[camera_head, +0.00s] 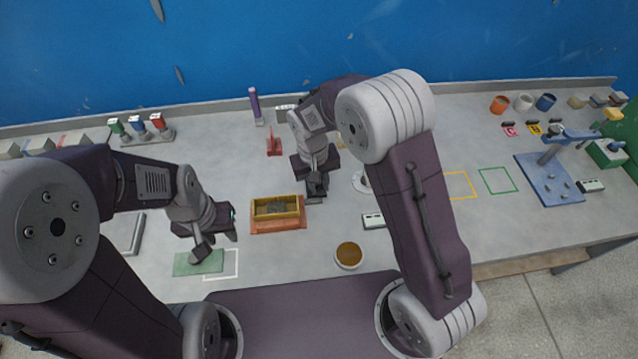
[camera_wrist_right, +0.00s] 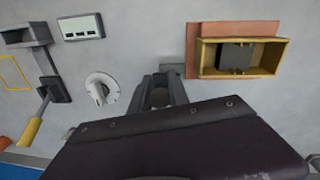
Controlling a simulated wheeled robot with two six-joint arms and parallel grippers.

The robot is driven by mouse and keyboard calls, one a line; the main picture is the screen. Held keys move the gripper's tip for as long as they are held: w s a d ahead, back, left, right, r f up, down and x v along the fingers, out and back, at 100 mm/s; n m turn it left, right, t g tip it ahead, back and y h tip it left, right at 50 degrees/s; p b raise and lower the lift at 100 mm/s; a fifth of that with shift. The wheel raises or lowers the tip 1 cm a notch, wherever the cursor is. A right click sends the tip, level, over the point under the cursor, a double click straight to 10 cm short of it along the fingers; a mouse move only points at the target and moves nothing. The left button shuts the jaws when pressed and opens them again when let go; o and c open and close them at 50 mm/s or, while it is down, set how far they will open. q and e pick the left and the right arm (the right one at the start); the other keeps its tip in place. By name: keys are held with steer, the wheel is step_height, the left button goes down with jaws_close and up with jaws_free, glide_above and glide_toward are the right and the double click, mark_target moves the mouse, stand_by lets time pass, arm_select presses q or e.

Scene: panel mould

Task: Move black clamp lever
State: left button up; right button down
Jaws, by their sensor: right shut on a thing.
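My right gripper (camera_head: 316,196) points down at the bench just right of the mould box. It is shut on a small dark thing, taken to be the black clamp lever; the fingers hide most of it. In the right wrist view the two fingers (camera_wrist_right: 160,92) stand close together, with a little of a greyish piece between them. The yellow mould box (camera_head: 277,207) sits on a reddish base beside the gripper, with a dark block inside; it also shows in the right wrist view (camera_wrist_right: 207,60). My left gripper (camera_head: 205,249) hangs over the green mat; its finger gap is unclear.
A white dial (camera_wrist_right: 101,90) and a white meter (camera_wrist_right: 82,27) lie near the right gripper. A round bowl with brown content (camera_head: 348,254) stands near the front edge. A red stand (camera_head: 274,142) is behind the box. A blue fixture (camera_head: 553,178) stands far right.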

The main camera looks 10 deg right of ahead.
steer(key=shift+w+r, duration=0.1)
stand_by(0.7)
steer(key=w+r+g+p, duration=0.1)
steer(key=w+g+p, duration=0.1)
steer(key=p, duration=0.4)
steer(key=shift+r+p, duration=0.35)
steer(key=shift+p, duration=0.05)
steer(key=shift+w+f+g+p, duration=0.1)
steer(key=shift+w+g+p, duration=0.2)
steer(key=shift+g, duration=0.1)
steer(key=shift+w+g, duration=0.4)
steer(key=shift+g, duration=0.3)
steer(key=c, duration=1.3)
jaws_free()
steer(key=shift+o, duration=0.2)
